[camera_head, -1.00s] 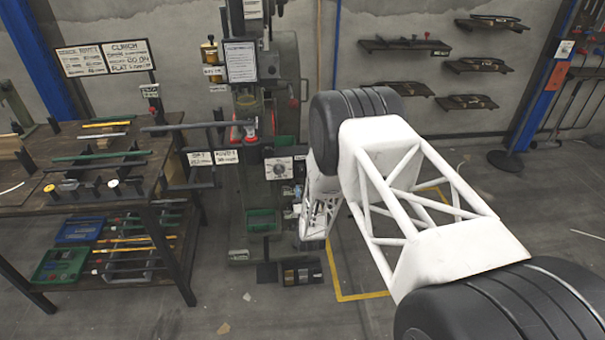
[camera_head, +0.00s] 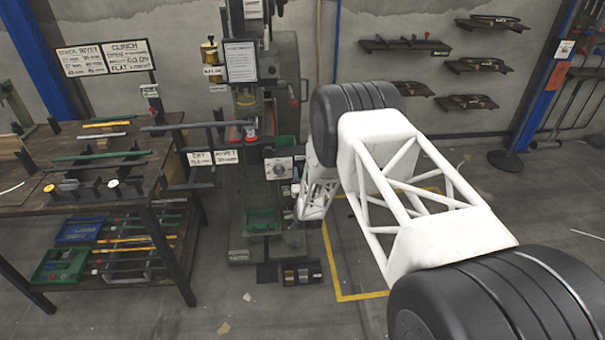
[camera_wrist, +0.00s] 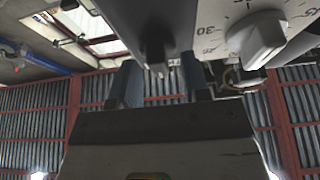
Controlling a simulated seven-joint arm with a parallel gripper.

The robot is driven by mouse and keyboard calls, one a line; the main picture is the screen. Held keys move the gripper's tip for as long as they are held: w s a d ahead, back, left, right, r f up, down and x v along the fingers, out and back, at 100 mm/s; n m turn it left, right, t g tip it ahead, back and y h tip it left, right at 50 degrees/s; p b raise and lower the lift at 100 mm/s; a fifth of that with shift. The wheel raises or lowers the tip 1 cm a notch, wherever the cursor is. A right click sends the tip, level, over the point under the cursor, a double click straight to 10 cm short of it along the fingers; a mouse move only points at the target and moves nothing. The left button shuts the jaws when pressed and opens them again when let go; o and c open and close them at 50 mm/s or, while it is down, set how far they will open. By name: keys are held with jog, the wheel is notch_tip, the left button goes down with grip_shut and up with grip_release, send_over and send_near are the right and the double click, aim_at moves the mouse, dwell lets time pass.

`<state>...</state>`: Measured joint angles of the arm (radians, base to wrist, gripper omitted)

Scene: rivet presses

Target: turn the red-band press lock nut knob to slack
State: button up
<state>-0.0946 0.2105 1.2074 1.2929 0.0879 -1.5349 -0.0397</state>
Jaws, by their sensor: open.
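The rivet press (camera_head: 283,95) stands left of my arm in the head view, with a red part (camera_head: 236,133) near its middle. Its white dial plate (camera_head: 278,168) faces forward, partly beside my wrist. In the wrist view a white knob (camera_wrist: 256,40) sits on the numbered dial at upper right. A small dark stub (camera_wrist: 157,55) hangs below the press's grey body, and I cannot tell whether it is the lock nut knob. My gripper (camera_wrist: 161,80) is open, its two fingers apart below and either side of that stub, with no clear contact. In the head view the fingers cannot be made out.
A workbench (camera_head: 50,200) with tools stands left of the press. A dark bar (camera_head: 185,125) reaches from the press over the bench. A green tray (camera_head: 262,222) sits low on the press. Open floor (camera_head: 460,200) lies to the right.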

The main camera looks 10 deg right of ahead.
jog(key=shift+w, duration=0.1)
grip_shut()
jog(key=shift+n+y, duration=0.4)
jog(key=shift+n, duration=0.3)
jog(key=n+y, duration=0.1)
jog(key=n, duration=0.2)
jog(key=n+g+y, duration=0.1)
jog(key=n+y, duration=0.1)
jog(key=n, duration=0.2)
jog(key=n+g+y, duration=0.1)
jog(key=n+y, duration=0.1)
jog(key=n, duration=0.2)
jog(key=n+g, duration=0.1)
jog(key=n, duration=0.1)
jog(key=n+g+y, duration=0.1)
jog(key=n, duration=0.2)
jog(key=shift+a+n, duration=0.1)
jog(key=shift+n, duration=0.2)
jog(key=shift+f+n+g, duration=0.1)
jog(key=shift+n+g, duration=0.8)
jog(key=shift+n, duration=1.4)
